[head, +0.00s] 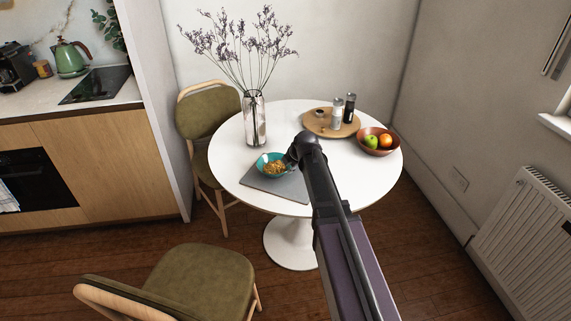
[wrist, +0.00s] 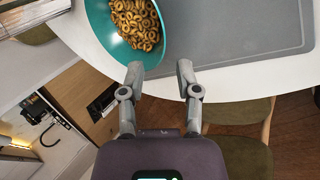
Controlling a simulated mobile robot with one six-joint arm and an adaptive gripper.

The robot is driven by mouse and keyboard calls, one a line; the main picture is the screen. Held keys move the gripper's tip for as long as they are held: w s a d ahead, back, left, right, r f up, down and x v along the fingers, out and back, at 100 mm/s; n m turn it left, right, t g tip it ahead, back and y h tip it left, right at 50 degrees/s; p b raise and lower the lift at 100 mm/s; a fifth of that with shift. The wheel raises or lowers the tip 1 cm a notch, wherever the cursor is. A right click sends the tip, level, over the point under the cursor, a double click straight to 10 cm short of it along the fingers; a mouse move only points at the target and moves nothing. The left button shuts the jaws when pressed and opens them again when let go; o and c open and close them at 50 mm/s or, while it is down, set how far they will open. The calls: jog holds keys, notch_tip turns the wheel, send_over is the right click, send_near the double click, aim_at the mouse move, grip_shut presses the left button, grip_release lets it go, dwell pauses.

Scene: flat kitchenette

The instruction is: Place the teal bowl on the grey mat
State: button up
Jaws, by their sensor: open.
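The teal bowl (head: 262,168) holds ring-shaped cereal and stands upright at the back-left part of the grey mat (head: 285,188) on the round table. In the wrist view the bowl (wrist: 105,35) is at the upper left and covers part of the edge of the mat (wrist: 235,30); how much of its base is on the mat is hidden. My gripper (wrist: 160,72) is open, with nothing between its fingertips. Its left fingertip overlaps the bowl's rim in this view; I cannot tell whether they touch. In the head view my gripper (head: 291,161) is just right of the bowl, partly hidden by my arm.
On the white table (head: 235,150) stand a glass vase (head: 255,120) with dried stems, a wooden tray (head: 318,124) with shakers, and a brown fruit bowl (head: 377,149). Olive chairs (head: 205,275) stand at the front left and behind. The mat's front part is bare.

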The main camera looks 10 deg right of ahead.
jog(key=shift+p+v, duration=1.2)
jog(key=shift+v, duration=0.6)
jog(key=s+f+m+g+h, duration=0.2)
jog(key=s+m+g, duration=0.4)
jog(key=s+m, duration=1.6)
jog(key=s, duration=0.3)
jog(key=shift+s+f+m, duration=0.3)
jog(key=shift+s+f, duration=0.1)
jog(key=shift+d, duration=0.1)
